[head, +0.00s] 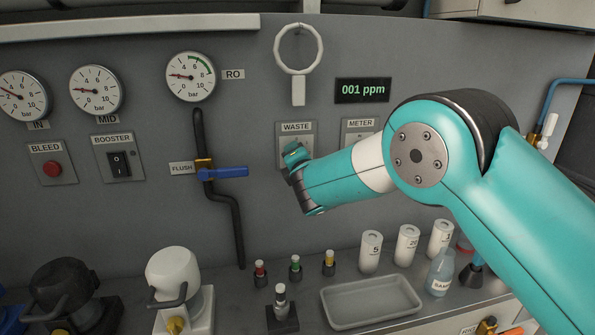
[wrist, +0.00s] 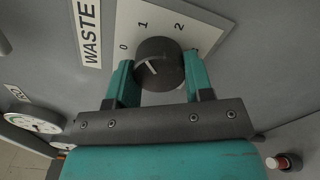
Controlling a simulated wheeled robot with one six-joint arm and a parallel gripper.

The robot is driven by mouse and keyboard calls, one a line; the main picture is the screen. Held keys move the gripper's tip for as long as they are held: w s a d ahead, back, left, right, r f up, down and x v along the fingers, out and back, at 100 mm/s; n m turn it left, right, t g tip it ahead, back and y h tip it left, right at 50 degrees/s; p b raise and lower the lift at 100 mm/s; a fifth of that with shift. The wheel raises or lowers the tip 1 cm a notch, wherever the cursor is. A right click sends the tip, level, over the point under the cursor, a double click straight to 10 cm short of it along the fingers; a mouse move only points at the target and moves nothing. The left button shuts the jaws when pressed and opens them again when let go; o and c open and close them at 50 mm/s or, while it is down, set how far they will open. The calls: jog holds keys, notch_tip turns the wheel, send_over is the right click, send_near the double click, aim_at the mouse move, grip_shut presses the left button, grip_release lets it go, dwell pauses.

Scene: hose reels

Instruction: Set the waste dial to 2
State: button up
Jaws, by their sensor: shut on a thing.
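The waste dial is a dark round knob (wrist: 158,65) on a light plate marked 0, 1, 2 and a partly hidden further mark. The WASTE label (wrist: 89,30) is beside it in the wrist view. A white pointer mark shows on the left of the knob's face, roughly toward the 0 side. My gripper (wrist: 157,75) has its teal fingers on both sides of the knob, shut on it. In the head view, my gripper (head: 297,160) is at the waste plate (head: 297,130) and hides the knob.
The meter plate (head: 360,128) is just right, partly behind my arm. A ring holder (head: 298,50) hangs above. A grey tray (head: 370,302) and several white canisters stand on the counter below.

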jog(key=m+b, duration=1)
jog(key=shift+r+m+b, duration=0.15)
jog(key=shift+m+b, duration=0.15)
jog(key=shift+m, duration=0.1)
dwell(0.4)
jog(key=o, duration=0.9)
jog(key=b+v, duration=0.4)
jog(key=v, duration=1.3)
jog(key=shift+s+r, duration=0.1)
jog(key=shift+s, duration=0.15)
